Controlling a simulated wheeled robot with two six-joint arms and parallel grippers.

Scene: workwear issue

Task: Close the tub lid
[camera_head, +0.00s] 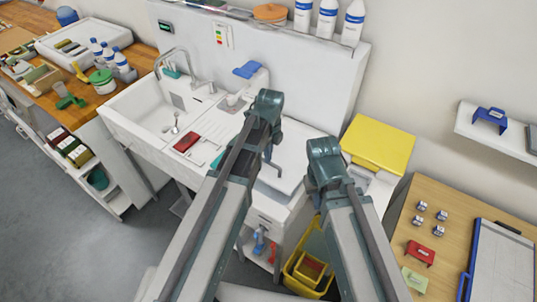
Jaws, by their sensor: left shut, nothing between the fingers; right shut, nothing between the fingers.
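A yellow lid (379,145) sits at the right of the white sink counter, by the wall. A white tub body (371,187) shows in part below its front edge. The lid looks tilted up at the back, but how far it stands open is hard to tell. My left gripper (269,150) is over the counter's right part, left of the lid, shut and empty. My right gripper (318,197) is in front and left of the tub, shut and empty. My arms hide part of the counter and the tub's left side.
A sink (160,115) with a tap lies to the left. A red item (187,142) lies on the counter. A yellow bin (303,272) stands on the floor below. A wooden table (440,200) with a blue clipboard (500,262) is at the right. White bottles (328,18) stand on the ledge.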

